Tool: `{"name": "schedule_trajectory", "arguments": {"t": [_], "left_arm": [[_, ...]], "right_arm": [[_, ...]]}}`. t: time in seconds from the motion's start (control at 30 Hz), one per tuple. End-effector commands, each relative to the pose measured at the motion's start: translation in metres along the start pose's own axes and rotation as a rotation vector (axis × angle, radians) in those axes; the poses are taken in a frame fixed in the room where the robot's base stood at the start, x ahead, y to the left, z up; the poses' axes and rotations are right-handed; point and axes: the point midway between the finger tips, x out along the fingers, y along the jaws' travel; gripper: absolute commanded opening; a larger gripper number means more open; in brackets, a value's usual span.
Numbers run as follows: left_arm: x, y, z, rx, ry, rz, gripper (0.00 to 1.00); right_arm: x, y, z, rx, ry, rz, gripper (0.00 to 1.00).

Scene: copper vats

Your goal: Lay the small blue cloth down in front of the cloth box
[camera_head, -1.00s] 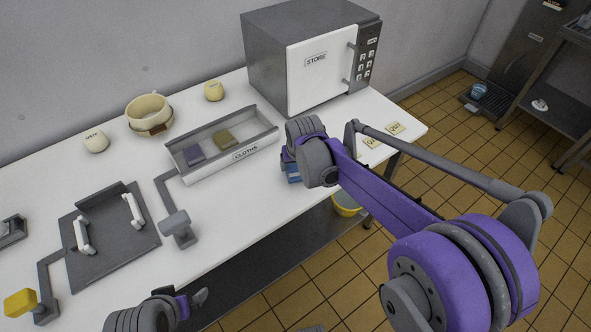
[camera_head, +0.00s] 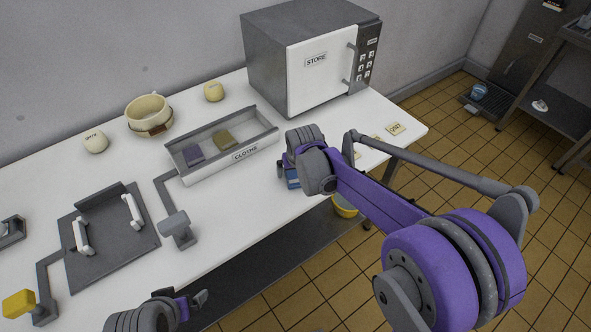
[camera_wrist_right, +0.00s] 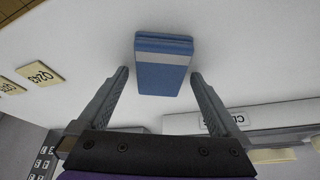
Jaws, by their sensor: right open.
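The small blue cloth (camera_wrist_right: 163,65), a folded block with a pale band, lies on the white table in the right wrist view. In the head view it shows partly (camera_head: 292,179), beside my right wrist near the table's front edge. My right gripper (camera_wrist_right: 160,76) is open, its fingertips on either side of the cloth's near part with a gap visible on each side. In the head view its fingers are mostly hidden by my wrist. The cloth box (camera_head: 228,160), a grey tray labelled CLOTHS, stands left of it. My left gripper (camera_head: 190,303) is low in the head view, its jaws unclear.
The box holds a purple-grey cloth (camera_head: 193,155) and an olive cloth (camera_head: 225,139). A STORE oven (camera_head: 315,65) stands behind. Small tags (camera_head: 394,128) lie at right. A grey post (camera_head: 178,227) stands in front of the box's left end. Table between post and cloth is clear.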

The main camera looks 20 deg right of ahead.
Motion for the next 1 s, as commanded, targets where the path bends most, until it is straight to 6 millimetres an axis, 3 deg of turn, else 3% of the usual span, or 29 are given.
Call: {"name": "schedule_trajectory", "arguments": {"t": [0.5, 0.73, 0.87, 1.0], "left_arm": [[-0.01, 0.0, -0.007, 0.0, 0.004, 0.0, 1.0], [-0.012, 0.0, -0.008, 0.0, 0.005, 0.0, 1.0], [-0.012, 0.0, -0.008, 0.0, 0.005, 0.0, 1.0], [-0.011, 0.0, -0.008, 0.0, 0.005, 0.0, 1.0]], "right_arm": [[-0.098, 0.0, 0.0, 0.0, 0.0, 0.0, 1.0], [-0.121, 0.0, 0.002, 0.0, 0.0, 0.0, 1.0], [-0.132, 0.006, 0.026, -0.004, 0.005, -0.002, 1.0], [-0.148, 0.017, 0.086, -0.012, 0.016, -0.007, 1.0]]}}
